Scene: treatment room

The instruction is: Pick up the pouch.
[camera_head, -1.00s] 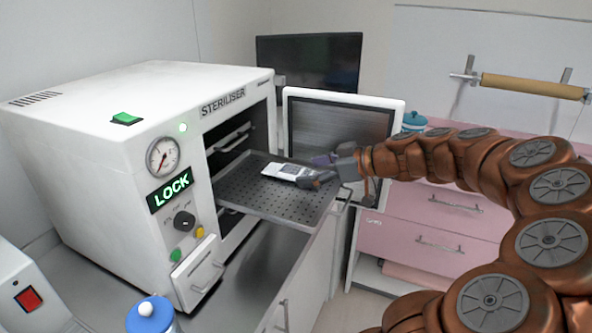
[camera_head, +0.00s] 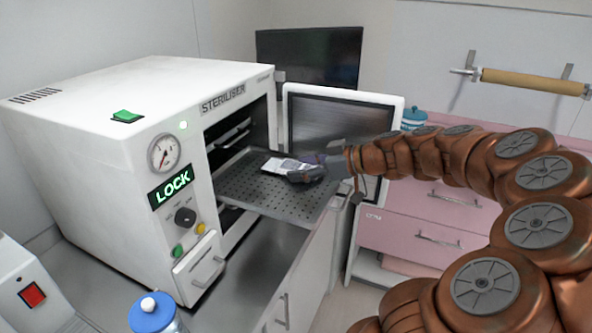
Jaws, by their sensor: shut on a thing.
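The pouch (camera_head: 277,165) is a small white, flat packet on the perforated grey tray (camera_head: 262,198). The tray sticks out of the open steriliser (camera_head: 95,125). My gripper (camera_head: 303,172) reaches in from the right, low over the tray, and is shut on the pouch's right end. The fingers hide that end of the pouch. I cannot tell whether the pouch still touches the tray.
The steriliser's open door (camera_head: 338,125) stands upright behind my gripper. A dark monitor (camera_head: 310,58) is at the back. Pink drawers (camera_head: 430,225) are at the right. A blue-lidded jar (camera_head: 152,314) stands at the front. The tray's front part is bare.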

